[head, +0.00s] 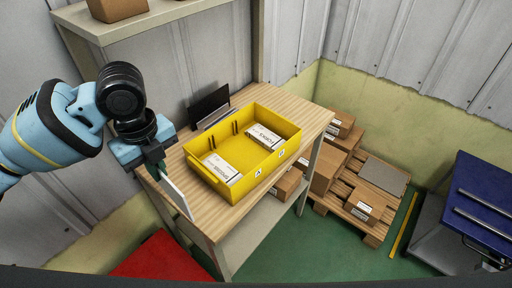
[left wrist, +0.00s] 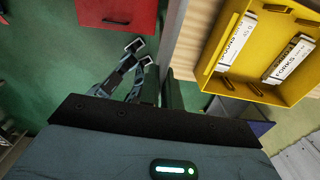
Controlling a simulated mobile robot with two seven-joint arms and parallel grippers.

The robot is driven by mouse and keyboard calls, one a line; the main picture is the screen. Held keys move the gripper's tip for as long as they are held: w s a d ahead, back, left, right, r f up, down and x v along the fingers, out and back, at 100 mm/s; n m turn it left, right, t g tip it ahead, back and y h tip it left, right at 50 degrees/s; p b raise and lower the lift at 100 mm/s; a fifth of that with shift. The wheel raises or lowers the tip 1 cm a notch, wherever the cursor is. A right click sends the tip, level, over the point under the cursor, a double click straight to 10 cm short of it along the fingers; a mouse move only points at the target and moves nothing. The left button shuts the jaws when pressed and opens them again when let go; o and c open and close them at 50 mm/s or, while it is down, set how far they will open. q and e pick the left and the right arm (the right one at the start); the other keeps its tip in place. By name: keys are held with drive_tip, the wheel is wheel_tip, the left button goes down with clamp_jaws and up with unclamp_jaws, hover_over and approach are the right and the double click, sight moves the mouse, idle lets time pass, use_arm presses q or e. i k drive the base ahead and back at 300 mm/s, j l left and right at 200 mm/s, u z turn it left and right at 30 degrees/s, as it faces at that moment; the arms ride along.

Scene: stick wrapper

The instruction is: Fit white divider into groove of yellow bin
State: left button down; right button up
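The yellow bin (head: 228,147) sits on the wooden table, with one white-labelled box (head: 220,168) at its left end and another (head: 264,136) towards its right end. Dark narrow slots show on its back wall, and bare yellow floor lies between the boxes. My left gripper (head: 156,162) is shut on the thin white divider (head: 178,192), which hangs tilted just left of the bin, apart from it. In the left wrist view my fingers (left wrist: 162,90) pinch the divider, seen nearly edge-on (left wrist: 172,35), with the bin (left wrist: 250,62) to the right.
A dark panel (head: 209,104) stands on the table (head: 310,118) behind the bin. A shelf (head: 150,18) with a cardboard box is above at the back. A red object (head: 155,257) is below left. Cartons on a pallet (head: 372,185) are at right.

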sight(255, 148)
drive_tip(key=i+l, duration=0.25)
drive_tip(key=l, duration=0.15)
drive_tip(key=i+l, duration=0.25)
drive_tip(key=l, duration=0.2)
drive_tip(key=i+l, duration=0.3)
drive_tip(key=k+l, duration=0.1)
drive_tip(key=i+l+u, duration=0.05)
drive_tip(key=l, duration=0.05)
